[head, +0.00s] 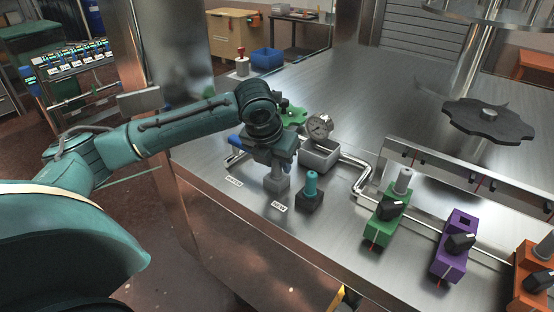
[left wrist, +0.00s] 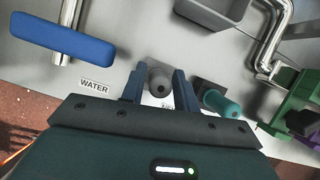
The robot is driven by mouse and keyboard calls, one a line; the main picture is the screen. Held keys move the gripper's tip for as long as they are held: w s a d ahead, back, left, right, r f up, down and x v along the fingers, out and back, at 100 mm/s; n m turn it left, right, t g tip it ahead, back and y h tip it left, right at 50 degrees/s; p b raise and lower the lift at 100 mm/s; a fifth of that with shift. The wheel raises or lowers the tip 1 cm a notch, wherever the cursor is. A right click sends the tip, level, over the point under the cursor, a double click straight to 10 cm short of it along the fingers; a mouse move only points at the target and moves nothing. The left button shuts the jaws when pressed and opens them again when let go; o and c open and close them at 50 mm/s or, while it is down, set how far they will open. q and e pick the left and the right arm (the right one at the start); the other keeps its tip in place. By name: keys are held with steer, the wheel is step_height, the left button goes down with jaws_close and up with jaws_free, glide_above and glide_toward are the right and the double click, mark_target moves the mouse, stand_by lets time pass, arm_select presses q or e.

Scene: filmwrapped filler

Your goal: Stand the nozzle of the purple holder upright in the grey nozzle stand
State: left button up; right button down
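The purple holder (head: 449,262) sits at the right of the steel table, and the socket in its top is empty. My left gripper (head: 279,166) points down over the grey nozzle stand (head: 277,187) near the table's front edge. In the left wrist view a grey nozzle (left wrist: 159,80) stands between the fingers of my left gripper (left wrist: 160,88), which look open with narrow gaps beside it. The nozzle appears upright in the stand; its lower end is hidden. My right gripper is not in view.
A dark stand (head: 309,202) with a teal nozzle (head: 311,184) is just right of the grey stand. A green holder (head: 380,228) and an orange holder (head: 528,285) flank the purple one. A grey bin (head: 320,158), gauge (head: 319,126) and pipe (head: 360,180) are close behind.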

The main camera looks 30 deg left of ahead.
arm_select(q)
steer(key=o, duration=0.3)
steer(key=shift+r, duration=0.2)
steer(key=v, duration=1.3)
steer(key=shift+f, duration=0.1)
